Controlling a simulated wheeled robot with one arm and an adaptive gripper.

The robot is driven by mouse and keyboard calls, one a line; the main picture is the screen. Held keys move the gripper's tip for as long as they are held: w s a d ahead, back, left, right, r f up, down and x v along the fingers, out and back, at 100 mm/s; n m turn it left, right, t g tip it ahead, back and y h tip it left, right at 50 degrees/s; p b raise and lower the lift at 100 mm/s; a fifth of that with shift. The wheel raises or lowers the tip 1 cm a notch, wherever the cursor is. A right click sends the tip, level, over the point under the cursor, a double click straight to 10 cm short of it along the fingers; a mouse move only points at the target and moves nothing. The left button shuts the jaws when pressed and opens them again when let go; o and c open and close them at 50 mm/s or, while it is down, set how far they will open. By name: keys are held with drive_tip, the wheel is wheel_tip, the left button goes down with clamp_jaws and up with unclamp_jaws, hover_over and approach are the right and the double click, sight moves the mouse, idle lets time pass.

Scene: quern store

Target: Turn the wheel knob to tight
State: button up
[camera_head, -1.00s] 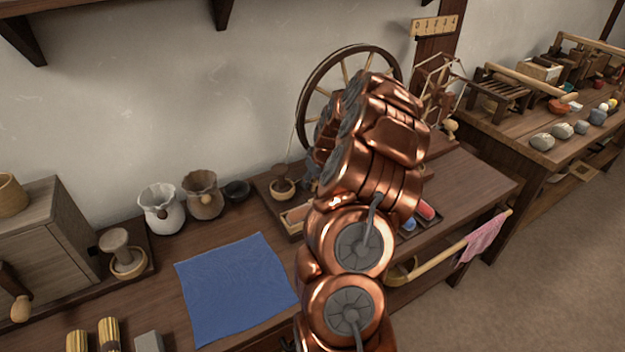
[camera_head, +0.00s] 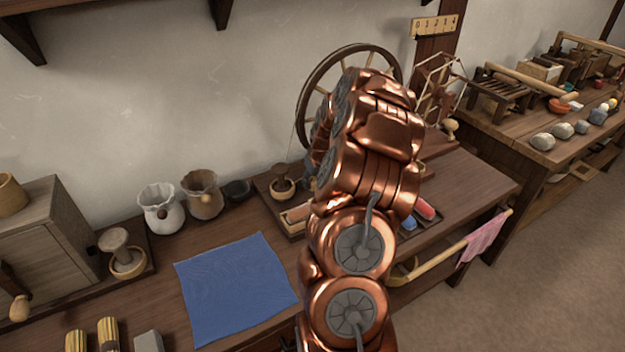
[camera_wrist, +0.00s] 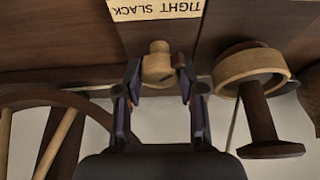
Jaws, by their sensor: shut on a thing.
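In the wrist view, the pale wooden wheel knob (camera_wrist: 158,66) sits between the two dark fingers of my gripper (camera_wrist: 160,82), which is shut on it. A cream label (camera_wrist: 155,9) reading "TIGHT SLACK", upside down in this view, lies just beyond the knob. A darker piece shows at the knob's right side. The spinning wheel (camera_head: 318,80) stands behind my copper arm in the head view, and its rim (camera_wrist: 60,98) crosses the left of the wrist view. In the head view my arm hides the knob and my gripper.
A wooden cup with a dark spindle-like piece (camera_wrist: 250,72) stands close to the right of my gripper. On the bench are a blue cloth (camera_head: 237,285), two jars (camera_head: 203,195) and a small tray (camera_head: 268,192). A second table (camera_head: 500,128) with stones stands at the right.

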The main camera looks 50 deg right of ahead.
drive_tip(key=o, duration=1.1)
drive_tip(key=shift+r, duration=0.15)
drive_tip(key=v, duration=1.1)
drive_tip(key=shift+s+a+r, duration=0.1)
drive_tip(key=shift+s+r, duration=0.05)
drive_tip(key=shift+r, duration=0.15)
